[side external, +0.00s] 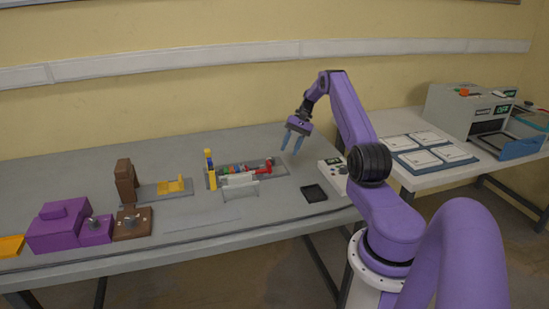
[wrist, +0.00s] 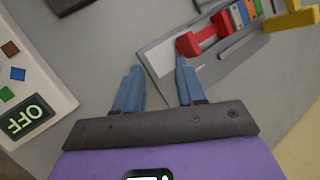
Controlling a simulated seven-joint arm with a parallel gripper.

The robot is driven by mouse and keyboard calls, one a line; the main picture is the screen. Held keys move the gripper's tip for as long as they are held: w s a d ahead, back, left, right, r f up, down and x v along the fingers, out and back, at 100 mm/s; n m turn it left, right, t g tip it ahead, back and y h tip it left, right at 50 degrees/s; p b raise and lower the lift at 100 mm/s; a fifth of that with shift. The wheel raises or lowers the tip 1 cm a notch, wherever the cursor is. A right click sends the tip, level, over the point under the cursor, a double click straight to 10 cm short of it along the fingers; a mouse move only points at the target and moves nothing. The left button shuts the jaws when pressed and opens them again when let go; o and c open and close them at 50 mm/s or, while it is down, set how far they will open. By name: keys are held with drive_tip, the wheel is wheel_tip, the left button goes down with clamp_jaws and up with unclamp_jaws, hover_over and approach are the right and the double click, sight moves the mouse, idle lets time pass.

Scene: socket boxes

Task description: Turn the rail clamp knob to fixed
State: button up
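A grey rail fixture (side external: 282,171) lies on the table, with a row of small coloured blocks on it. A red part (side external: 265,168) sits at its right end; it also shows in the wrist view (wrist: 205,36). I cannot tell for sure which part is the rail clamp knob, and no "fixed" marking is readable. My gripper (side external: 291,149) is above the table, up and to the right of the red part. In the wrist view its blue fingers (wrist: 158,66) are apart with nothing between them. The right fingertip overlaps the near end of the red part in the picture.
A yellow post (side external: 209,170) stands at the rail's left end. A white control box (side external: 333,174) with an OFF display (wrist: 28,117) and a black tray (side external: 313,193) are to the right. Purple (side external: 58,232) and brown (side external: 132,229) boxes stand far left. Table between is clear.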

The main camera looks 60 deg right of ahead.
sight(272, 158)
drive_tip(key=s+d+m+t, duration=0.1)
drive_tip(key=m, duration=0.1)
drive_tip(key=d+m+t+y, duration=0.1)
drive_tip(key=m, duration=0.1)
drive_tip(key=s+d+m+t, duration=0.1)
drive_tip(key=m, duration=0.2)
drive_tip(key=shift+s+d+f+t+y, duration=0.3)
drive_tip(key=shift+f+t, duration=0.05)
drive_tip(key=shift+t, duration=0.05)
drive_tip(key=s+d+m+t, duration=0.4)
drive_tip(key=d+m+t, duration=0.15)
drive_tip(key=m, duration=0.35)
drive_tip(key=x, duration=1.7)
drive_tip(key=shift+w+r, duration=0.25)
drive_tip(key=shift+w, duration=0.05)
clamp_jaws()
